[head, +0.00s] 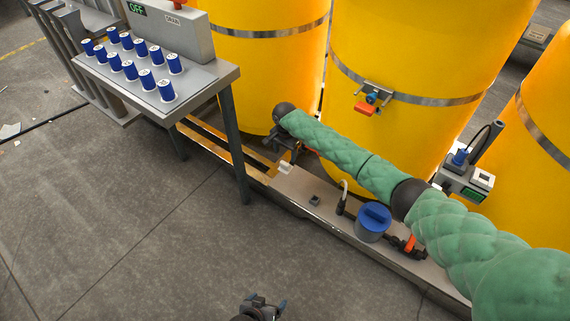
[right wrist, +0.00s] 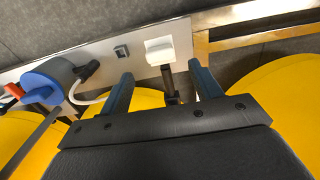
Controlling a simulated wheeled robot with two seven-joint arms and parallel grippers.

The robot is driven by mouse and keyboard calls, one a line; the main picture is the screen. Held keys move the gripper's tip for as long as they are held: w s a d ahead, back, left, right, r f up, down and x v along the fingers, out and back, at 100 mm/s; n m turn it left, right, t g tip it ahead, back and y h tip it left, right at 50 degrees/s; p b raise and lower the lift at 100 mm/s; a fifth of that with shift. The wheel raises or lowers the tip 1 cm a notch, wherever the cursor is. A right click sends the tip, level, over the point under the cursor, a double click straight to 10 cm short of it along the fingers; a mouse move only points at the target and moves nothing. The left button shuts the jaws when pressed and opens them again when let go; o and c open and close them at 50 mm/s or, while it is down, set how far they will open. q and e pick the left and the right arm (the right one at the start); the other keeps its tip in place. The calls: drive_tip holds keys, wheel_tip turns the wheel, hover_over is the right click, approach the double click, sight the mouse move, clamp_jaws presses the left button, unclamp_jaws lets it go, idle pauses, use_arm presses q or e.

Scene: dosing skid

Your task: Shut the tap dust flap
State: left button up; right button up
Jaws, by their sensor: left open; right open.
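A small white flap-like piece (right wrist: 162,50) shows in the right wrist view, beyond and between my fingertips, beside a dark upright part (right wrist: 170,84). It looks like the tap dust flap; its hinge is not clear. In the head view the white piece (head: 286,168) sits at the skid's edge, just below my right gripper (head: 292,153). My right gripper is open, with a finger on either side of the dark part in the right wrist view (right wrist: 163,82); contact cannot be told. My left gripper (head: 265,303) is open and empty over the floor.
A blue-lidded pot (head: 373,218) and hose stand on the skid (head: 322,217). Yellow tanks (head: 405,60) stand behind it; one carries a bracket with an orange part (head: 364,108). A table (head: 222,78) with several blue-and-white cups stands left. The floor in front is clear.

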sight(285, 163)
wheel_tip(285, 163, down, 7)
drive_tip(key=shift+f+b, duration=0.15)
drive_tip(key=shift+b, duration=0.4)
drive_tip(key=c, duration=1)
